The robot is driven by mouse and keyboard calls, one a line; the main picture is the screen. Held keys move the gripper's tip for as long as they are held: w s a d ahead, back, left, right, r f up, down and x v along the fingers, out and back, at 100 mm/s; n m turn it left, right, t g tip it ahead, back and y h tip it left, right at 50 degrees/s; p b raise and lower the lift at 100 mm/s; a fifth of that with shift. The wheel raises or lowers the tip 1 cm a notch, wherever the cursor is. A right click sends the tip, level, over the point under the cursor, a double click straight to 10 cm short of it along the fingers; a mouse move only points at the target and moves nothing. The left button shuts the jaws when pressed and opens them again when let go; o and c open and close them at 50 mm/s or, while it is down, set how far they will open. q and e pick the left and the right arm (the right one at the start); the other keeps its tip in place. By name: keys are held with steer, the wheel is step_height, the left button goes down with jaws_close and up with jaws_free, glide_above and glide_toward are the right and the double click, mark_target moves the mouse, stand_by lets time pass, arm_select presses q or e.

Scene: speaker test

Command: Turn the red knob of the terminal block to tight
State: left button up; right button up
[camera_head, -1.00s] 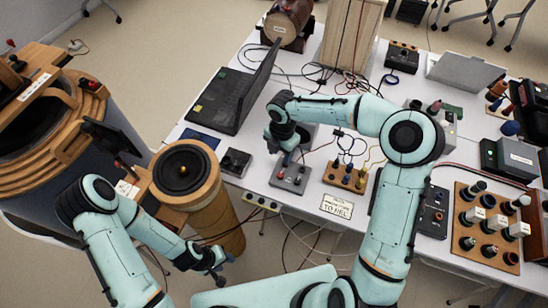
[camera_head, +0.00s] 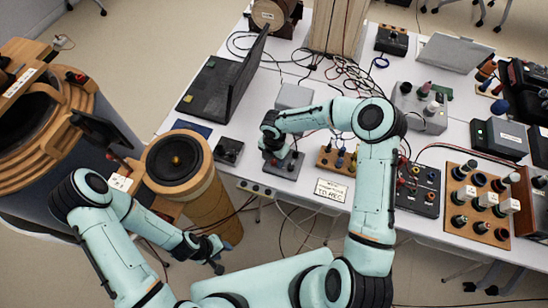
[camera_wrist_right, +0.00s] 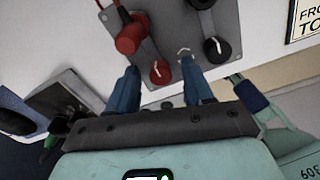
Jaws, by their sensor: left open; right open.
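The terminal block (camera_head: 284,167) is a grey plate lying on the white table. In the right wrist view, its red knob (camera_wrist_right: 160,72) has a white pointer mark, and a black knob (camera_wrist_right: 217,48) sits to the right. A red plug with a red cable (camera_wrist_right: 130,36) stands behind the red knob. My right gripper (camera_head: 276,150) is over the block. In the right wrist view its open blue fingers (camera_wrist_right: 159,64) lie on either side of the red knob; contact cannot be told. My left gripper (camera_head: 216,262) is open and empty, low in front of the table.
A wooden terminal strip (camera_head: 336,160) with cables stands right of the block. A sign (camera_head: 330,190) lies in front of it. A small black box (camera_head: 229,150) is to the left, and an open laptop (camera_head: 212,95) behind that. A speaker (camera_head: 178,160) stands by the table's left edge.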

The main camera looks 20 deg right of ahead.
steer(key=shift+c, duration=0.3)
jaws_close()
